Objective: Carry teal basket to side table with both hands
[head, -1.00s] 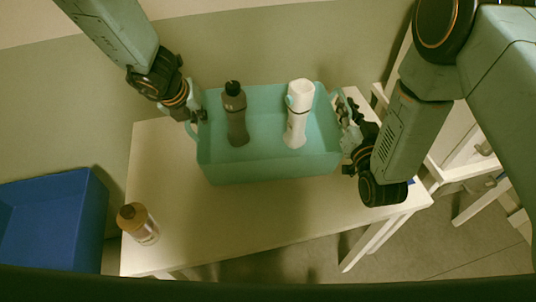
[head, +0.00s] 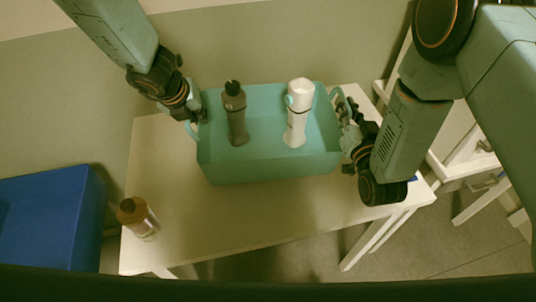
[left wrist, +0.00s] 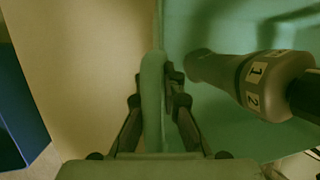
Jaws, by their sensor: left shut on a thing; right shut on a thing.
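The teal basket (head: 270,168) is at the back part of a pale table (head: 210,225) in the head view. It holds a dark grey bottle (head: 236,115) and a white bottle (head: 297,118), both upright. My left gripper (head: 197,114) is shut on the basket's left handle. In the left wrist view the fingers (left wrist: 158,85) close around the teal handle (left wrist: 152,105), with the dark bottle (left wrist: 255,80) labelled 1 and 2 beside it. My right gripper (head: 344,122) is at the basket's right handle and shut on it; its fingertips are partly hidden.
A brown-capped bottle (head: 138,217) stands at the table's front left. A blue bin (head: 55,220) is left of the table. White furniture (head: 465,150) stands at the right. The table front is mostly clear.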

